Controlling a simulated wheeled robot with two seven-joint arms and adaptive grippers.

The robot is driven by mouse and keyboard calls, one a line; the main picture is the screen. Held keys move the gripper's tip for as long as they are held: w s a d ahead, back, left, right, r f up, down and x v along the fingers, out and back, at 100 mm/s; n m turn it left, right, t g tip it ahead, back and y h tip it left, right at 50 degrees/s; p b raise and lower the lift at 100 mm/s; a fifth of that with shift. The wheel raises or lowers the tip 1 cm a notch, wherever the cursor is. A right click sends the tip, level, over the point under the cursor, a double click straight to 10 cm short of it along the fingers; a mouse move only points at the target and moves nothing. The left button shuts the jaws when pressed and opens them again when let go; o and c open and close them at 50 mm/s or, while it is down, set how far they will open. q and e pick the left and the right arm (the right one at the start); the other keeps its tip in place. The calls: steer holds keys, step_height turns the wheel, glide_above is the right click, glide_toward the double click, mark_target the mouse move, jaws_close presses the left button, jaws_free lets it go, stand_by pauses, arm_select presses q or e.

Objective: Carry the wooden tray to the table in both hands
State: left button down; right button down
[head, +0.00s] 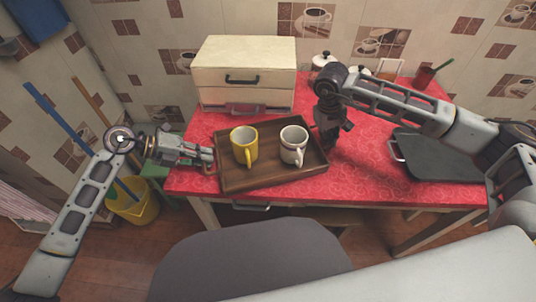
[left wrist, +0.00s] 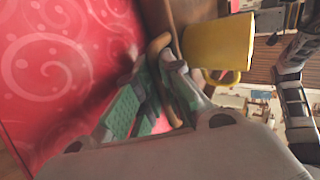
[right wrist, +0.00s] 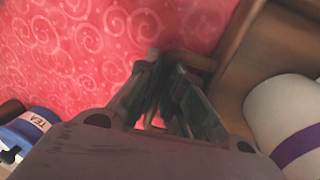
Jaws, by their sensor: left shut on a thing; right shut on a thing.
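The brown wooden tray (head: 270,177) is over the front of the red counter, roughly level; whether it touches the cloth is hard to tell. A yellow mug (head: 243,143) and a white mug (head: 291,138) stand upright in it. My left gripper (head: 210,160) is shut on the tray's left handle, whose tan bar shows between its green pads in the left wrist view (left wrist: 165,82). My right gripper (head: 325,137) is shut on the right handle; in the right wrist view the fingers (right wrist: 168,85) meet around it, partly in shadow. The white mug's purple band (right wrist: 295,150) shows there.
A cream drawer box (head: 243,75) stands behind the tray. White canisters (head: 322,61) and a red cup (head: 424,77) stand at the back. A dark board (head: 440,155) lies on the right. A grey rounded surface (head: 250,262) is in front; a yellow bucket (head: 135,205) is on the floor.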

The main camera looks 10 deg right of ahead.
arm_select(q)
steer(key=c, duration=1.5)
jaws_free()
steer(key=shift+c, duration=0.2)
arm_select(e)
steer(key=c, duration=1.5)
jaws_free()
steer(key=shift+c, duration=0.2)
arm_select(q)
steer(key=shift+a, duration=0.1)
steer(key=shift+v, duration=3.95)
arm_select(e)
steer(key=shift+r, duration=0.1)
step_height(320, 180, up, 12)
steer(key=a, duration=0.2)
steer(key=shift+a+f, duration=0.15)
steer(key=shift+f, duration=0.1)
arm_select(q)
steer(key=shift+r, duration=0.1)
arm_select(e)
steer(key=shift+s, duration=0.1)
